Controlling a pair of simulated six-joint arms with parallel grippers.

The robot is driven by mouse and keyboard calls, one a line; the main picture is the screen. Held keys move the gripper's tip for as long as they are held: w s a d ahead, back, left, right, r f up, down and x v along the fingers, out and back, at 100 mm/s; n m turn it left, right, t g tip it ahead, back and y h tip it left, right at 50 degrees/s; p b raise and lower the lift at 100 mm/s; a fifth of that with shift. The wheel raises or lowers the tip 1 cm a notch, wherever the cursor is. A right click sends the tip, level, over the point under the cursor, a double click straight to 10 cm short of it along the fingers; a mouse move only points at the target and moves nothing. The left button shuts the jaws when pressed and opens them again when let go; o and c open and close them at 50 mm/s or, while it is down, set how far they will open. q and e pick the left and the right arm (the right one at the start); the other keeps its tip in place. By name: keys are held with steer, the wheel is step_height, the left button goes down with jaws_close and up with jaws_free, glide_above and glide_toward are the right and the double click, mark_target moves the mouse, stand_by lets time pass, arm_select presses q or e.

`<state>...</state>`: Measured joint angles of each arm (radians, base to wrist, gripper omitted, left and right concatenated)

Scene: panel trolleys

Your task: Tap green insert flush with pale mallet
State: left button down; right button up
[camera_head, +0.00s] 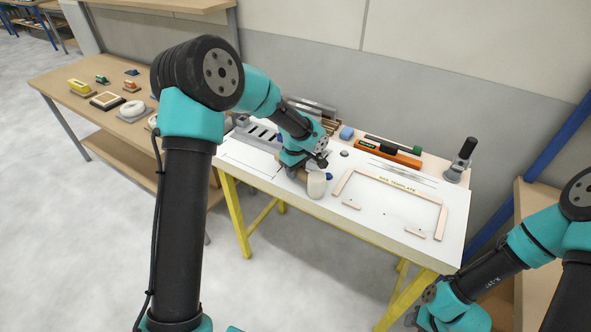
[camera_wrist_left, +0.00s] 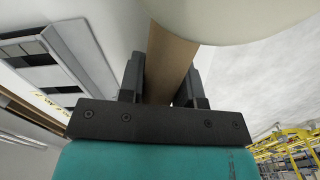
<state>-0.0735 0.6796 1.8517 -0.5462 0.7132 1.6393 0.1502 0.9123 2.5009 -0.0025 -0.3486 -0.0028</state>
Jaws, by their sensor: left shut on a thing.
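The pale mallet (camera_head: 316,185) has a cream, rounded head, seen low over the white worktable near its front edge. In the left wrist view, its cream head (camera_wrist_left: 235,18) fills the top edge and its brown handle (camera_wrist_left: 170,62) runs down between the fingers. My left gripper (camera_wrist_left: 163,85) is shut on that handle; in the head view the gripper (camera_head: 319,164) is partly covered by its own wrist. I cannot make out a green insert; it may be hidden behind my left arm. My right arm is at the lower right, its fingers not clearly visible.
A wooden frame template (camera_head: 398,178) lies on the table's right half. A grey slotted block (camera_head: 258,134) stands at the back left. A side bench (camera_head: 60,87) holds other items.

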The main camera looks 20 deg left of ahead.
arm_select(q)
steer(key=shift+r, duration=2.5)
steer(key=shift+r, duration=1.8)
steer(key=shift+f, duration=1.75)
steer(key=shift+r, duration=0.1)
steer(key=shift+r, duration=2.95)
steer(key=shift+f, duration=0.1)
